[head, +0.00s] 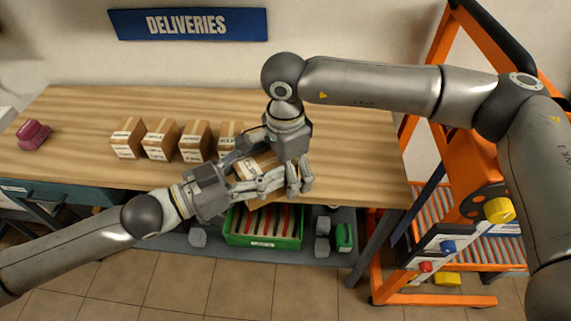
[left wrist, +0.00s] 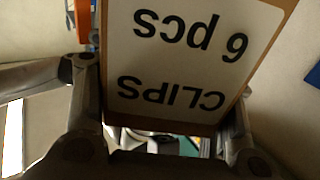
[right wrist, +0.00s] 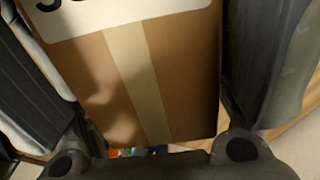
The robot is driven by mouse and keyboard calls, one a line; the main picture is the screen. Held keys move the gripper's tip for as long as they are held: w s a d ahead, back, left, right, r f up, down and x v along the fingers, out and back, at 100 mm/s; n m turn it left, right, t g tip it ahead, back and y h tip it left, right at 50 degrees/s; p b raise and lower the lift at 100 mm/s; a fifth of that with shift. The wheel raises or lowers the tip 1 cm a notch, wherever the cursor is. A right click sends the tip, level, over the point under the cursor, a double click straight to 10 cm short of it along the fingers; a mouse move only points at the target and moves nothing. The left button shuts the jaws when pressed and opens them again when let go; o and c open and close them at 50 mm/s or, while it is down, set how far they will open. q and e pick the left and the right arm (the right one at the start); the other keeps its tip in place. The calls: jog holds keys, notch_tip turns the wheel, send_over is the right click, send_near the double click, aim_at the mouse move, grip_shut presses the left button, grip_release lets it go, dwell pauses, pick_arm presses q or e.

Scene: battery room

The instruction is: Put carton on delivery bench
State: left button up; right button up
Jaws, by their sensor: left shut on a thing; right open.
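A brown carton (head: 254,167) with a white label is at the front part of the wooden delivery bench (head: 362,155), partly hidden by both grippers. Whether it touches the top cannot be told. In the left wrist view the carton (left wrist: 190,55) reads "CLIPS 6 pcs", upside down. My left gripper (head: 258,164) is shut on it from the left. My right gripper (head: 290,184) comes from above and is open, with its fingers either side of the carton. The right wrist view shows the carton's taped brown face (right wrist: 150,85) between those fingers.
Several labelled cartons (head: 160,140) stand in a row on the bench, left of the grippers. A pink object (head: 33,135) lies at the far left. A green crate (head: 232,240) is below the bench. An orange rack (head: 433,130) stands right. The bench's right part is clear.

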pick_arm(q)
jog(key=shift+r, duration=0.1)
pick_arm(e)
jog(key=c, duration=1.1)
pick_arm(q)
jog(key=o, duration=1.4)
jog(key=shift+c, duration=0.2)
pick_arm(e)
jog(key=shift+c, duration=0.9)
pick_arm(q)
jog(key=shift+a, duration=0.1)
